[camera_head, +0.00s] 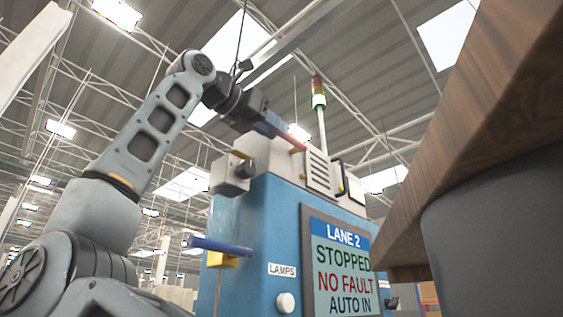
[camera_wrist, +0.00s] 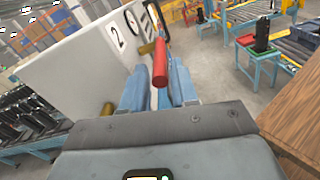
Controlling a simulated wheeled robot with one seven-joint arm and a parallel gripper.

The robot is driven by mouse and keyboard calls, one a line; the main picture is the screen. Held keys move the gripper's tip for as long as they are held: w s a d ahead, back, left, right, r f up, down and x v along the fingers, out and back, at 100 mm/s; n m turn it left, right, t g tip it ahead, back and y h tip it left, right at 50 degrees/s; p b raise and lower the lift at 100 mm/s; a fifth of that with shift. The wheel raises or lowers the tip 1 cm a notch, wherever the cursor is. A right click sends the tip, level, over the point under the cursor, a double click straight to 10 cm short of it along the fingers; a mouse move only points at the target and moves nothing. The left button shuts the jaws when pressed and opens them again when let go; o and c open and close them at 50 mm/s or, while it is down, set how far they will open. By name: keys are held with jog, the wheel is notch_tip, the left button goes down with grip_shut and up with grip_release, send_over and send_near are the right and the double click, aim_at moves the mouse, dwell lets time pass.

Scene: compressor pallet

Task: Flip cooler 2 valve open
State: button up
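A red valve lever (camera_wrist: 160,62) stands out beside a white panel marked "2" (camera_wrist: 117,40). In the wrist view its bar lies between the two fingers of my gripper (camera_wrist: 160,92), which are apart, one on each side of it. I cannot tell whether either finger touches it. In the head view, my gripper (camera_head: 268,125) is above the cabinet top, at the red lever (camera_head: 289,140). A brass-coloured fitting (camera_wrist: 147,48) shows left of the lever in the wrist view. The joint between lever and valve is not clear.
A blue cabinet (camera_head: 250,230) carries a "LANE 2" screen (camera_head: 342,266), a lamps button (camera_head: 286,302) and a blue lever (camera_head: 222,246). A signal tower (camera_head: 319,100) rises behind. A wooden top (camera_head: 480,120) is close on the right. Conveyors (camera_wrist: 28,118) stand beyond.

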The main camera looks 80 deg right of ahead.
aim_at(290, 139)
jog(key=shift+x, duration=1.55)
grip_shut()
jog(key=shift+w, duration=0.1)
